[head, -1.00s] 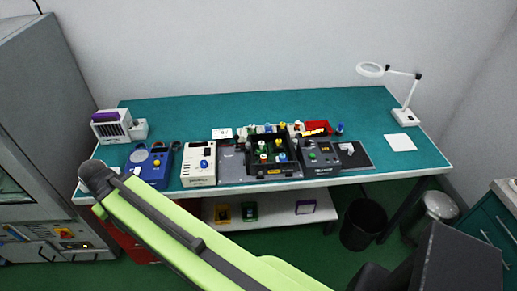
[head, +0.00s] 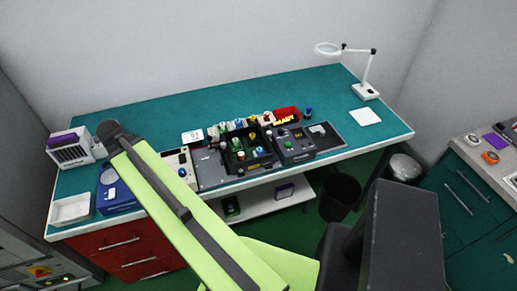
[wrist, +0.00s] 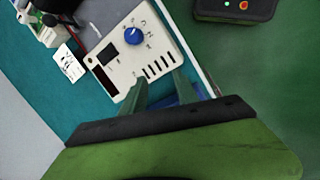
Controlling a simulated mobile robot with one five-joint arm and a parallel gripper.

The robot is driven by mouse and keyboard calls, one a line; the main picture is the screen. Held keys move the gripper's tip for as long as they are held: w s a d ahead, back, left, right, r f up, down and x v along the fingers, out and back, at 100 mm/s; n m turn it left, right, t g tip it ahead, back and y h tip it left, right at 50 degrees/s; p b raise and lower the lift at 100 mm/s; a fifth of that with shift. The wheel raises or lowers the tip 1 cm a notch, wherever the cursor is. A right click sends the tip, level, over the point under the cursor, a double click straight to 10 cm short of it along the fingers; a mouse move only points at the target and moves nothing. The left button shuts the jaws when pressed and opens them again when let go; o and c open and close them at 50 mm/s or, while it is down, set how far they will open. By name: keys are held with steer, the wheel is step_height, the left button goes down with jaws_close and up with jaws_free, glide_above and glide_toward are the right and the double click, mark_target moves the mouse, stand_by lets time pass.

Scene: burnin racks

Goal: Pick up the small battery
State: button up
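Several small upright cylinders with coloured tops stand in and behind a black tray (head: 262,164) on the bench in the head view. They are too small to tell which is the small battery. My gripper (wrist: 160,86) shows in the wrist view with its two green fingers apart and nothing between them. It is over the beige device with a blue knob (wrist: 122,50), away from the cylinders. In the head view my arm reaches across the bench's left part and hides part of the beige device (head: 173,160); the fingers are not visible there.
The teal bench (head: 200,103) is clear along its back. A red bin (head: 286,115) sits behind the tray, and a dark device (head: 292,146) sits to its right. A magnifier lamp (head: 366,90) stands at the right. A black waste bin (head: 339,196) and a drawer cabinet (head: 468,190) are on the right.

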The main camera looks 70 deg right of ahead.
steer(key=s+d+r+n+g+h+p, duration=0.15)
steer(key=s+d+r, duration=0.25)
steer(key=s+d, duration=1)
steer(key=n+g+p, duration=0.1)
steer(key=n+g, duration=0.1)
steer(key=n, duration=0.1)
glide_toward(258, 149)
steer(key=b+x, duration=0.4)
steer(key=b, duration=0.6)
steer(key=shift+f, duration=0.45)
steer(key=shift+s+d+f, duration=0.25)
steer(key=b+x, duration=0.5)
steer(key=shift+s+f, duration=0.15)
steer(key=shift+f, duration=0.1)
steer(key=shift+r, duration=0.25)
steer(key=shift+c, duration=0.5)
jaws_close()
